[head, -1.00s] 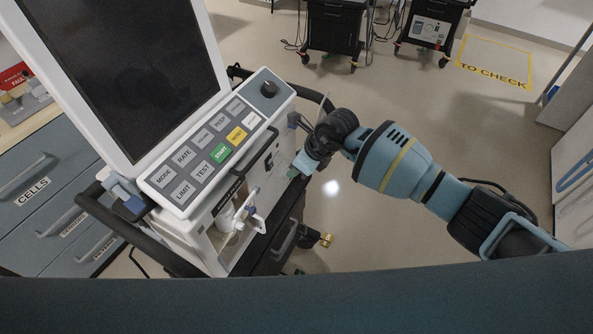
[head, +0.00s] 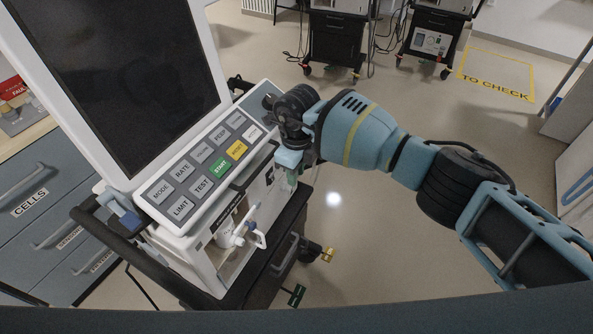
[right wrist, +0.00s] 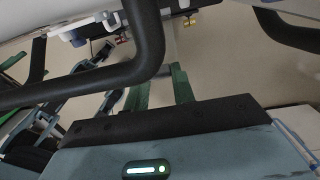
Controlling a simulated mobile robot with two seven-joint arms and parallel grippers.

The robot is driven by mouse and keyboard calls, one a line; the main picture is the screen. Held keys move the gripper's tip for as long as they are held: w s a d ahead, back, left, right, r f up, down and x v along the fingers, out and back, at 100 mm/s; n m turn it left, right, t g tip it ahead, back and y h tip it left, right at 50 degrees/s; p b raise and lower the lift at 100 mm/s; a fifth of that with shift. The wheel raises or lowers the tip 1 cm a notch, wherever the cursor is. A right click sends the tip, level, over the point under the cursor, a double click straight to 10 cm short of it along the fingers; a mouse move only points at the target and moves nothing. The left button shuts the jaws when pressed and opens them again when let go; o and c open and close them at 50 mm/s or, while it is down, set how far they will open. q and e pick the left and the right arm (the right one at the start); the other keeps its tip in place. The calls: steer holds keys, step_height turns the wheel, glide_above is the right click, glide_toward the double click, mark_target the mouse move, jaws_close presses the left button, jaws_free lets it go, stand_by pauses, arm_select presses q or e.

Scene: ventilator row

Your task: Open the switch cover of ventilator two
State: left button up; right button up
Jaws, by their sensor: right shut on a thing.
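The ventilator (head: 160,232) stands on a cart at the left, with a dark screen (head: 125,85) and a sloped key panel (head: 205,165). I cannot read a number on it. My right gripper (head: 291,178) is at the right side of its body, just below the key panel's right end. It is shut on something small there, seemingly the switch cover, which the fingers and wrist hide. In the right wrist view the green fingers (right wrist: 160,82) show partly behind a black bar, and the held part cannot be made out. My left gripper is out of view.
A black cart handle (right wrist: 150,40) crosses close in front of my right wrist camera. A white tube fitting (head: 240,232) sticks out of the ventilator's front. Drawers (head: 35,205) stand at the left, and more carts (head: 335,38) at the back. The floor at the right is clear.

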steer(key=o, duration=0.9)
steer(key=shift+o, duration=0.5)
steer(key=shift+r, duration=0.1)
step_height(320, 180, up, 8)
steer(key=shift+f, duration=0.15)
steer(key=shift+f, duration=0.1)
